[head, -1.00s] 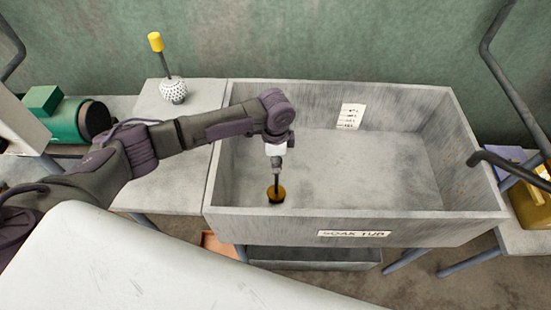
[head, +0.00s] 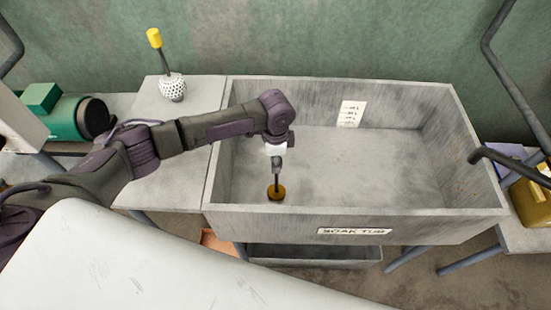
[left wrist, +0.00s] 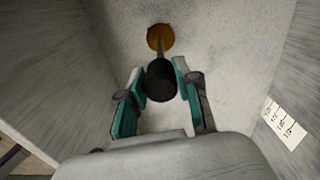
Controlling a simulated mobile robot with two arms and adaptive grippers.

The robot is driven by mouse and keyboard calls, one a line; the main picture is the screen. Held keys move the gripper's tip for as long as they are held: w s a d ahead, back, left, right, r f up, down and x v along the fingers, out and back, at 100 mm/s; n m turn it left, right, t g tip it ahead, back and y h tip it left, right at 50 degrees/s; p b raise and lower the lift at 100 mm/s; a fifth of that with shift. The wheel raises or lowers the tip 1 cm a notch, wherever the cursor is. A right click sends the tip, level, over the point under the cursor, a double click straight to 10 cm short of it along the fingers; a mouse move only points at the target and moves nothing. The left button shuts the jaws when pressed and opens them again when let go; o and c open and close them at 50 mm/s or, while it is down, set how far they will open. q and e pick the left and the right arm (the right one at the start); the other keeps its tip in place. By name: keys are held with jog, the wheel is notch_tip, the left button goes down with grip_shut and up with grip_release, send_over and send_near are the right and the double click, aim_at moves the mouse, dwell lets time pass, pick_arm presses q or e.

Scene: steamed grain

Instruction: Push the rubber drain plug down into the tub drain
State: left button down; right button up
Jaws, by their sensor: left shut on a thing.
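The drain plug is an orange-brown disc (head: 276,193) with a thin dark stem and a black grip (left wrist: 160,82). It stands upright at the left front of the grey soak tub (head: 420,222), near the tub floor. My left gripper (head: 277,163) points down into the tub above the disc. In the left wrist view its teal-padded fingers (left wrist: 160,88) are shut on the black grip, with the disc (left wrist: 160,38) beyond it. The drain itself is hidden under the disc, and I cannot tell how deep the plug sits. My right gripper is not in view.
The tub's front wall stands close to the plug, and its left wall is near my arm. A side table on the left holds a white dimpled ball (head: 172,87) with a yellow-topped stick. A green motor (head: 65,115) is further left. The tub's right half is clear.

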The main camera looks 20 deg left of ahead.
pick_arm(q)
jog(key=shift+f, duration=0.3)
jog(key=c, duration=0.7)
grip_release()
jog(key=shift+c, duration=0.2)
notch_tip(320, 180, up, 12)
notch_tip(320, 180, up, 5)
jog(key=p, duration=0.6)
